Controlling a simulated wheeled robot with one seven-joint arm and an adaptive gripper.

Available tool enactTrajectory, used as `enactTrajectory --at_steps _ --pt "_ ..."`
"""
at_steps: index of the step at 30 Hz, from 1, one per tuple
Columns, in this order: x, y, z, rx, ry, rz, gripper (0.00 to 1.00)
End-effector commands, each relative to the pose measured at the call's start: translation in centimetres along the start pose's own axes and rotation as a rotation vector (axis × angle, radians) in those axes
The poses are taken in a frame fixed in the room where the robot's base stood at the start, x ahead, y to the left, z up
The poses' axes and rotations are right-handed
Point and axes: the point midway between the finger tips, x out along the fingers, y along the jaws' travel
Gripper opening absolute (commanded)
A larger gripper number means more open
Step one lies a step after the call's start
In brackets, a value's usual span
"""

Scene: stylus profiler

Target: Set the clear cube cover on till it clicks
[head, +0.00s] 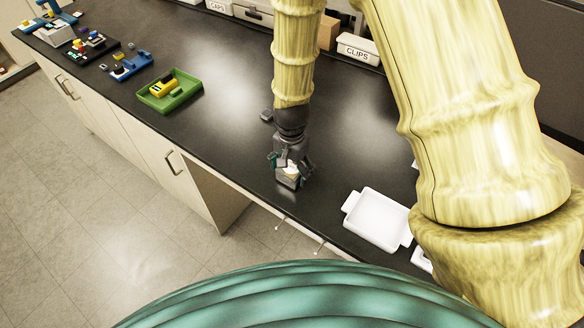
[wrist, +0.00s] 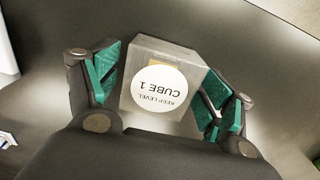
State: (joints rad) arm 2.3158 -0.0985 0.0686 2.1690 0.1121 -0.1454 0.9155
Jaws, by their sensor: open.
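A clear cube cover (wrist: 181,55) with a round white label reading "KEEP LEVEL CUBE 1" stands on the dark bench top. In the wrist view it lies between the two teal-padded fingers of my gripper (wrist: 165,95), and the label appears upside down. A gap shows on the left side; the right finger is close to the cube, and I cannot tell whether it touches. In the head view my gripper (head: 290,168) points down over the cube cover (head: 288,181) near the front edge of the bench. My gripper partly hides the cube there.
A white tray (head: 348,208) lies to the right of my gripper. A green tray (head: 196,92) with a yellow block (head: 163,87) is at left, with blue and dark parts beyond. A small grey piece (head: 266,115) lies behind my gripper. A CLIPS bin (head: 358,48) stands at the back.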

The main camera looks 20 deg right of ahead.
Motion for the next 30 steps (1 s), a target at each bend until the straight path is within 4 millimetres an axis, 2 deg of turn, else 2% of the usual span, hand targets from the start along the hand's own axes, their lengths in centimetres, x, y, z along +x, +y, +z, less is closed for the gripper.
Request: enactTrajectory --at_steps 24,30 --pt "-6.2 0.0 0.0 0.000 0.000 0.000 0.81" --pt "-6.9 0.0 0.0 -0.001 0.000 0.000 0.81"
